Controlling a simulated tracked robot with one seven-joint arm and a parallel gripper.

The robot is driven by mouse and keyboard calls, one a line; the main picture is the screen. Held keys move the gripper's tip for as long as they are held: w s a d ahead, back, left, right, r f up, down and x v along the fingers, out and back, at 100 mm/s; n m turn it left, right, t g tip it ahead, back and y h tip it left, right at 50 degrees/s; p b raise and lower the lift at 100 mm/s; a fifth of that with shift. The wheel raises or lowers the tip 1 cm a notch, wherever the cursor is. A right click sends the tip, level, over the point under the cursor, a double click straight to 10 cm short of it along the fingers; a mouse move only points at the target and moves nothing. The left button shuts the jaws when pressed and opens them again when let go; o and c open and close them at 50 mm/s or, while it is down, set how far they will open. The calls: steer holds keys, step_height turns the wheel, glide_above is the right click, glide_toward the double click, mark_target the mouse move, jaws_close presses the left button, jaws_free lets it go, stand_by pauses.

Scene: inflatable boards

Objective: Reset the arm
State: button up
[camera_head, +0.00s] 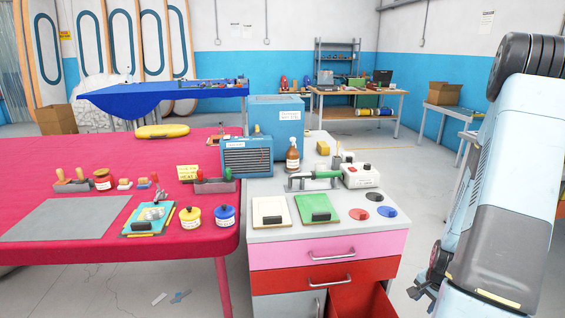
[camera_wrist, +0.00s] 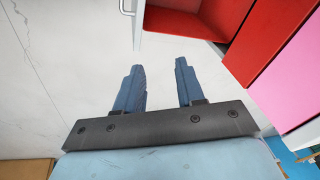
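My arm, pale blue and grey, fills the right side of the head view and hangs down beside the workbench. My gripper (camera_head: 424,288) is low at its end, right of the cabinet's front corner and partly hidden by the arm. In the wrist view my gripper (camera_wrist: 158,66) has its two blue-grey fingers apart, with only pale floor between them. It is open and empty. It touches nothing that I can see.
A magenta table (camera_head: 60,165) stands at left.

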steer(key=w+a+r+n+t, duration=0.15)
steer(key=a+r, duration=0.25)
steer(key=r, duration=0.4)
steer(key=w+a+r+n, duration=0.2)
steer(key=a+r+n, duration=0.1)
steer(key=r, duration=0.5)
steer(key=w+a+r+n, duration=0.15)
steer(key=a+r, duration=0.25)
steer(key=r, duration=0.5)
steer(key=s+a+r+n+t, duration=0.1)
steer(key=s+a+r+n, duration=0.2)
steer(key=s+a+r, duration=0.3)
steer(key=s+a+r+n+t, duration=0.1)
steer(key=s+a+r+n, duration=0.3)
steer(key=r, duration=0.7)
steer(key=s+a, duration=0.2)
steer(key=s, duration=0.2)
steer(key=shift+s+a+r+y, duration=0.2)
steer(key=shift+a+r+y, duration=0.1)
steer(key=shift+a+y, duration=0.1)
steer(key=shift+s, duration=0.1)
